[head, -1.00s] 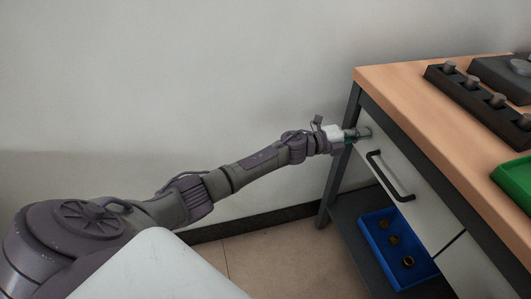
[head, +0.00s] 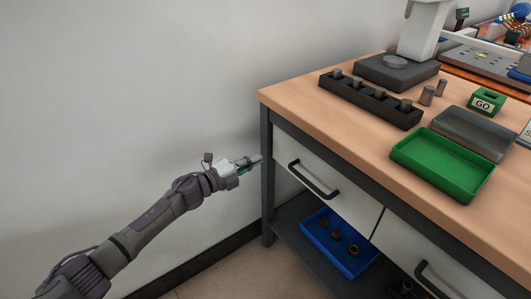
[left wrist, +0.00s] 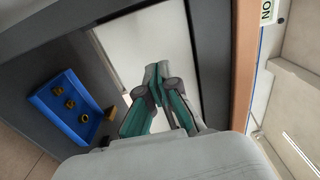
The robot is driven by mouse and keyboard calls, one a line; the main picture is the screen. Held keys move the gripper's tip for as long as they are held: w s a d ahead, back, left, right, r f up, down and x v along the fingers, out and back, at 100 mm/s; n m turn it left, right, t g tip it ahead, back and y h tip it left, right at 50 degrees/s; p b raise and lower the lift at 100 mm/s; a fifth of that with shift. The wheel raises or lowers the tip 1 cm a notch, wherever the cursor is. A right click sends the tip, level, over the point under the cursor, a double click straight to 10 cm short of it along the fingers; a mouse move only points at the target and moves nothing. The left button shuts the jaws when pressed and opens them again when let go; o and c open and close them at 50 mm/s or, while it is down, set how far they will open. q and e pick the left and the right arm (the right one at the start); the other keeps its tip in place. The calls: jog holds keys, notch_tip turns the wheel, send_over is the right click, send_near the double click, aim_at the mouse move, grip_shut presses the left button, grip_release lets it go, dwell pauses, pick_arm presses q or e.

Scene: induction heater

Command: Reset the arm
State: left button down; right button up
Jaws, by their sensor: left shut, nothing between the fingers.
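My left gripper (head: 254,161) is shut and empty. In the head view it is held beside the left front corner of the workbench (head: 285,110), near the front leg. My left arm reaches to it from the lower left. In the left wrist view the fingers (left wrist: 152,74) are together, in front of the white drawer front. The left drawer (head: 325,186) is closed, and its black handle (head: 313,181) shows to the right of the gripper in the head view. My right gripper is not in view.
A blue tray (head: 371,264) with several brass-coloured rings sits on the lower shelf; it also shows in the left wrist view (left wrist: 45,103). The wall side is clear.

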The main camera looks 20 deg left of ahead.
pick_arm(q)
jog(key=s+a+f+n+g+y, duration=0.3)
jog(key=s+f+n+y, duration=0.8)
jog(key=s+f+n, duration=0.7)
pick_arm(e)
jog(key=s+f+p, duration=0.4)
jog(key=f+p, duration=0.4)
jog(key=p, duration=0.1)
pick_arm(q)
jog(key=s+f+n+g+p, duration=0.1)
jog(key=s+f+g+p, duration=0.2)
jog(key=s, duration=1)
jog(key=s+f+n+g+p, duration=0.2)
jog(key=s+f, duration=0.6)
jog(key=s, duration=0.6)
jog(key=s+f+n+g+p, duration=0.2)
jog(key=s+f+g+p, duration=0.3)
jog(key=s, duration=0.8)
jog(key=shift+s+f, duration=0.3)
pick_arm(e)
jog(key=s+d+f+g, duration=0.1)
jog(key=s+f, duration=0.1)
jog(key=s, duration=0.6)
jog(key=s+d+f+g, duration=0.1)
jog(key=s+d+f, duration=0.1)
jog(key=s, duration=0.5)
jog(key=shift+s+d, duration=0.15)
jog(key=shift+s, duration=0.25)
